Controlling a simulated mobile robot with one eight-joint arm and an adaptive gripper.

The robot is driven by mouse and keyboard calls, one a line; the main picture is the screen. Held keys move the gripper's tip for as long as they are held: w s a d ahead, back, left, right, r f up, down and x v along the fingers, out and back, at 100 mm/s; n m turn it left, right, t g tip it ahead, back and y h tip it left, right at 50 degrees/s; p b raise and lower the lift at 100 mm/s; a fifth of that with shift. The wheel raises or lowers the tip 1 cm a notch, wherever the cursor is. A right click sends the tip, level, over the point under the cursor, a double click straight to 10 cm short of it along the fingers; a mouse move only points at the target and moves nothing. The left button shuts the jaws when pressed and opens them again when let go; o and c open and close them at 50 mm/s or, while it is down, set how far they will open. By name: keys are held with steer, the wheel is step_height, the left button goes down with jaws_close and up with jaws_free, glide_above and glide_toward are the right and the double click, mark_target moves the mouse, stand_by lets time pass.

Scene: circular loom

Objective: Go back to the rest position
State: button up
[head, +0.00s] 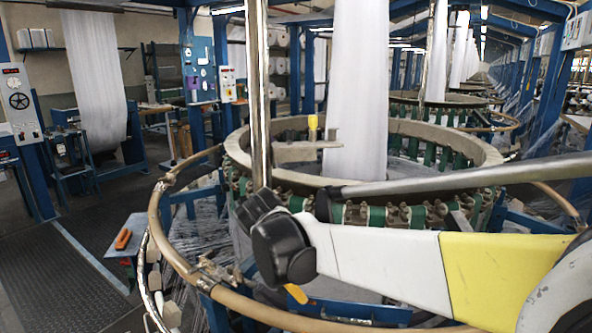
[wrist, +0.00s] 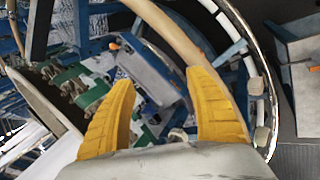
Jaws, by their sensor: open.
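My gripper (wrist: 162,82) is open, with two yellow fingers spread apart and nothing between them. It hangs over the near side of the circular loom (head: 420,148), pointing down toward the wooden outer rail (head: 180,262). In the head view my arm reaches in from the right. Only a yellow finger of my gripper (head: 296,293) shows there, below the black wrist joint; the rest is hidden. In the wrist view the wooden rail (wrist: 165,28) passes just beyond the fingers, and the loom's green parts (wrist: 68,76) lie to the left.
A small side table (head: 128,224) carries an orange tool (head: 123,239) left of the loom. A vertical metal post (head: 257,90) stands close to my wrist. A white fabric tube (head: 357,90) rises from the loom.

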steer(key=s+d+m+t+y, duration=0.1)
steer(key=s+d+m+y, duration=0.1)
steer(key=s+d, duration=0.5)
steer(key=s+d+f+m+t+y, duration=0.1)
steer(key=s+d+m, duration=0.4)
steer(key=s, duration=0.8)
steer(key=d+t+y, duration=0.1)
steer(key=d, duration=0.2)
steer(key=shift+m+y, duration=0.3)
